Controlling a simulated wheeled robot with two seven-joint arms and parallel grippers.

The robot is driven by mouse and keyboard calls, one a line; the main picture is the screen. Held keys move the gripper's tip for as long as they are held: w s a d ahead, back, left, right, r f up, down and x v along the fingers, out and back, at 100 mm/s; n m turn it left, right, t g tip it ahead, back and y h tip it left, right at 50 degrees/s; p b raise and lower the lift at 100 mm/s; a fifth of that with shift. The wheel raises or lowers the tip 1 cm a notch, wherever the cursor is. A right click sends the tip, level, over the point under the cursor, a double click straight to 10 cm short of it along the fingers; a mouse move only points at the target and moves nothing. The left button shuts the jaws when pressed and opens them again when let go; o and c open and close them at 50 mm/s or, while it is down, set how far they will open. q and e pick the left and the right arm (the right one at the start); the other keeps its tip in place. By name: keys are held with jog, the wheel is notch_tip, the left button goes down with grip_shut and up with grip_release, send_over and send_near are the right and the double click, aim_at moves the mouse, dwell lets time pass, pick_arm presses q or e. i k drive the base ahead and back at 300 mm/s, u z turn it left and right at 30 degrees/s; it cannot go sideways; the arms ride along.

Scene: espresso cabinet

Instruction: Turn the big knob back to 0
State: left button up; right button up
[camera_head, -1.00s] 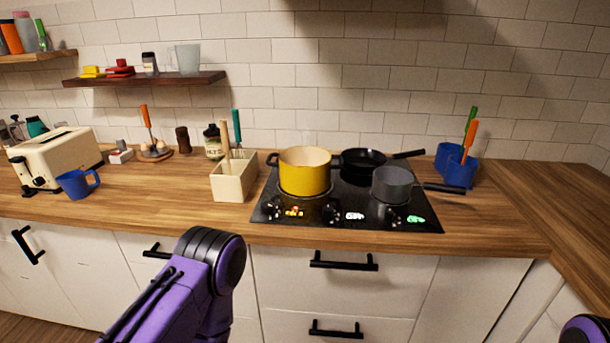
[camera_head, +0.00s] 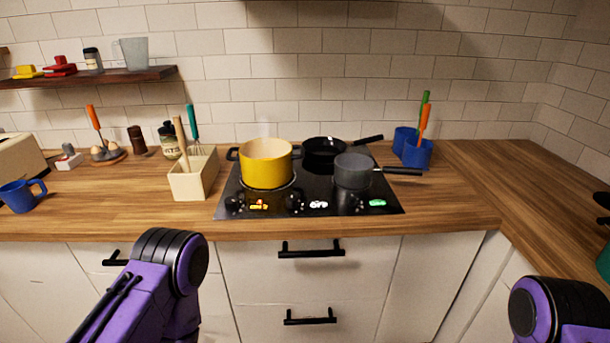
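The black cooktop (camera_head: 395,208) lies on the wooden counter ahead of me. Dark knobs sit along its front edge: a left knob (camera_head: 235,202), a middle knob (camera_head: 294,201) and a right knob (camera_head: 350,203). Beside them glow a yellow-orange display (camera_head: 259,205), a white display (camera_head: 318,204) and a green display (camera_head: 377,202). The digits and knob angles are too small to read, and I cannot tell which knob is the biggest. Purple and black links of both my arms show at the bottom, in front of the drawers. Both grippers are out of frame.
On the cooktop stand a yellow pot (camera_head: 266,167), a black pan (camera_head: 323,150) and a grey saucepan (camera_head: 353,173). A cream utensil box (camera_head: 194,180) stands to the left. A blue holder (camera_head: 416,156) stands to the right. The counter's front strip is clear.

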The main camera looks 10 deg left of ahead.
aim_at(231, 203)
jog(key=u, duration=1)
jog(key=i, duration=0.3)
